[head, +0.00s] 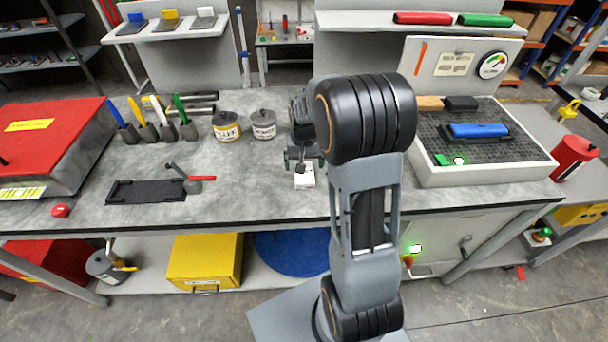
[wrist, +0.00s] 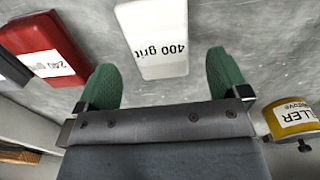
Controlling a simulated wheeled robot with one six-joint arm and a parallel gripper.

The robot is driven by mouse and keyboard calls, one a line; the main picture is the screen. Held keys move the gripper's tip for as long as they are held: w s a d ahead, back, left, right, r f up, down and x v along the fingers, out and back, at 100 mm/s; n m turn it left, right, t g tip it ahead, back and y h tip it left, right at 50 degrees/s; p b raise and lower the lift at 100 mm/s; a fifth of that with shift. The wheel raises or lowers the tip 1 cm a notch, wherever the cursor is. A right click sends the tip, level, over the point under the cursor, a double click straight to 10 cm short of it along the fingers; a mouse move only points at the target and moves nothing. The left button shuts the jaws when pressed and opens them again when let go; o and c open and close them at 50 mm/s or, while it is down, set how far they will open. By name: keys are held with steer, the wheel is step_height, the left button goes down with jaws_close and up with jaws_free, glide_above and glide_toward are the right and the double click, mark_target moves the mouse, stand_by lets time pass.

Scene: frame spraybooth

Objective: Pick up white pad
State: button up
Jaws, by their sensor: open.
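The white pad (head: 305,177) lies on the grey bench top near its front edge, in the middle of the head view. In the wrist view the white pad (wrist: 155,40) is marked "400 grit" and lies ahead of my gripper (wrist: 161,72). Its near end shows between the two green fingertips, with a gap on each side. In the head view my gripper (head: 304,162) points down at the pad, and my arm hides part of the area to the right. My gripper is open and empty. I cannot tell its exact height above the pad.
A red pad (wrist: 45,50) with a grit label lies left of the white one in the wrist view. Two cans (head: 227,127) (head: 264,125) stand behind left. A black tray (head: 146,191) and a grated box (head: 485,172) flank the work area.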

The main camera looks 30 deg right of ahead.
steer(key=shift+f, duration=1.95)
steer(key=c, duration=1)
